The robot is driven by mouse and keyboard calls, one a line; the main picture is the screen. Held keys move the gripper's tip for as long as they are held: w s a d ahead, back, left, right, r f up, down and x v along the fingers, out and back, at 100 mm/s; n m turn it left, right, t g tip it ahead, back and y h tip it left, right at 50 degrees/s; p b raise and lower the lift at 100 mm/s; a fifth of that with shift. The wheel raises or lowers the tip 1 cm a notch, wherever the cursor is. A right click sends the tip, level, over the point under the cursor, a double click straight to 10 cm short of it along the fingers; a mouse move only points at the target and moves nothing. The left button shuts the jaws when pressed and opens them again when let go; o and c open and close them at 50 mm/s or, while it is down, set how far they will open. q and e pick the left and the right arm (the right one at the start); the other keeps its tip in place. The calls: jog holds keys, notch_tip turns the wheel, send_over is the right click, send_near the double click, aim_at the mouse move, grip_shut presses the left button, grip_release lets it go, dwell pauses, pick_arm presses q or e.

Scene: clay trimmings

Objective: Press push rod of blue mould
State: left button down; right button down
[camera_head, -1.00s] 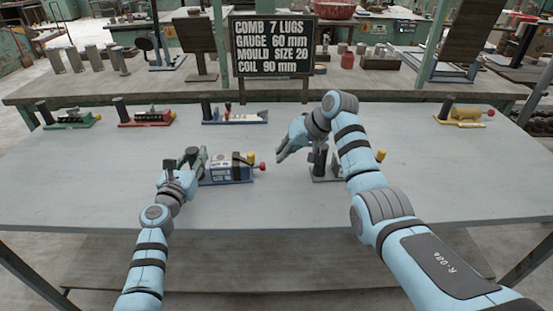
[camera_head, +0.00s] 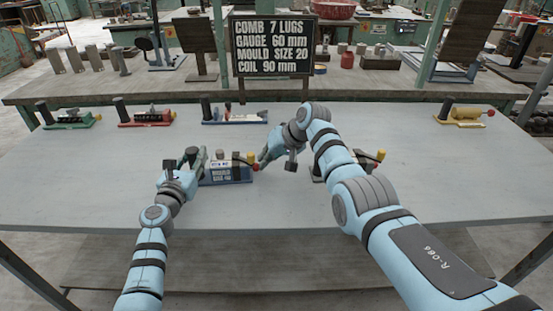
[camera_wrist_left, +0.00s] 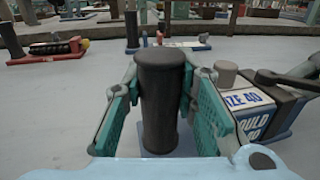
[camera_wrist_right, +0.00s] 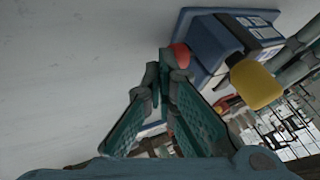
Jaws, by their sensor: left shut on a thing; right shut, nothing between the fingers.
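The blue mould (camera_head: 222,174) stands on the table with a white "MOULD SIZE 40" label. It also shows in the left wrist view (camera_wrist_left: 262,112) and the right wrist view (camera_wrist_right: 212,45). My left gripper (camera_head: 196,158) is shut around its upright dark post (camera_wrist_left: 160,100) at the left end. At its right end are a yellow knob (camera_wrist_right: 255,84) and the red push rod knob (camera_wrist_right: 180,55). My right gripper (camera_head: 264,162) is shut and empty, its fingertips (camera_wrist_right: 165,62) close beside the red knob; I cannot tell whether they touch.
A second mould with a yellow knob (camera_head: 381,155) is partly hidden behind my right arm. Green (camera_head: 70,121), red (camera_head: 150,118), blue-based (camera_head: 235,117) and yellow (camera_head: 463,115) devices line the back. A sign (camera_head: 273,48) stands behind. The table front is clear.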

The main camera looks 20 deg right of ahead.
pick_arm(q)
jog(key=shift+f, duration=0.1)
pick_arm(e)
jog(key=v, duration=1)
jog(key=shift+s, duration=0.1)
pick_arm(q)
jog(key=c, duration=1.2)
grip_release()
